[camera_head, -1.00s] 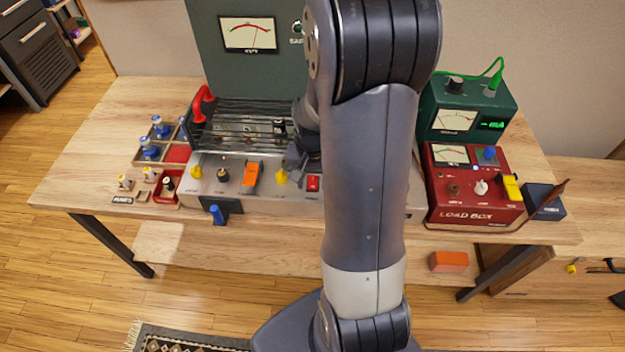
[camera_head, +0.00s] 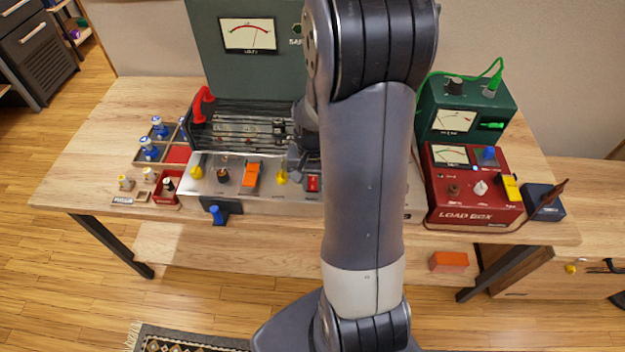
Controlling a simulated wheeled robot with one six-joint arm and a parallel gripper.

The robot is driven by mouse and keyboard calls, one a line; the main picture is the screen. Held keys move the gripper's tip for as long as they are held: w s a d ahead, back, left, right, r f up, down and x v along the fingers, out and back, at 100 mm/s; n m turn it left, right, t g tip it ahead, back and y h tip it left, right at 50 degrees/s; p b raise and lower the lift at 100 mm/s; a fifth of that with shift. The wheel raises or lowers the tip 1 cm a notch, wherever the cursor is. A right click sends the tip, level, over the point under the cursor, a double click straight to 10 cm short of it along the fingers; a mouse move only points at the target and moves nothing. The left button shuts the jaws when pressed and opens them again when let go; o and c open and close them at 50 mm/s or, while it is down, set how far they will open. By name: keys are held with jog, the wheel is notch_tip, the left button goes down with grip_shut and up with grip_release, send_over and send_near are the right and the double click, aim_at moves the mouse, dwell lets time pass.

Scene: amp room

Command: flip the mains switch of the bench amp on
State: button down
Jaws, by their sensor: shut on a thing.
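The bench amp is a wide unit with a pale front deck (camera_head: 215,188), a dark caged section (camera_head: 240,125) and a tall green back panel with a volts meter. A red rocker switch (camera_head: 313,184) sits on the right part of the deck that I can see. I take it for the mains switch; its label and position are too small to read. My gripper (camera_head: 296,166) shows only partly, beside my forearm, just behind and left of the red switch. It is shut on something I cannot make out. Whether it touches the switch is unclear. My arm hides the amp's right part.
A yellow knob (camera_head: 281,177) and an orange lever (camera_head: 251,173) stand left of the red switch. A red load box (camera_head: 470,190) and a green meter box (camera_head: 465,110) stand at right. Trays with small parts lie at left. A blue-handled piece (camera_head: 217,214) hangs at the front.

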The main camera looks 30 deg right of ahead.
aim_at(314, 176)
jog(key=shift+w+d+r+g+p, duration=0.15)
jog(key=shift+r+g+p, duration=0.2)
jog(key=shift+p, duration=0.4)
jog(key=shift+w+f+g+y+p, duration=0.15)
jog(key=shift+w+g+y+p, duration=0.05)
jog(key=shift+g+y+p, duration=0.55)
jog(key=c, duration=1.2)
grip_release()
jog(key=shift+c, duration=0.2)
jog(key=v, duration=1)
jog(key=shift+r, duration=0.3)
jog(key=shift+w+d, duration=0.1)
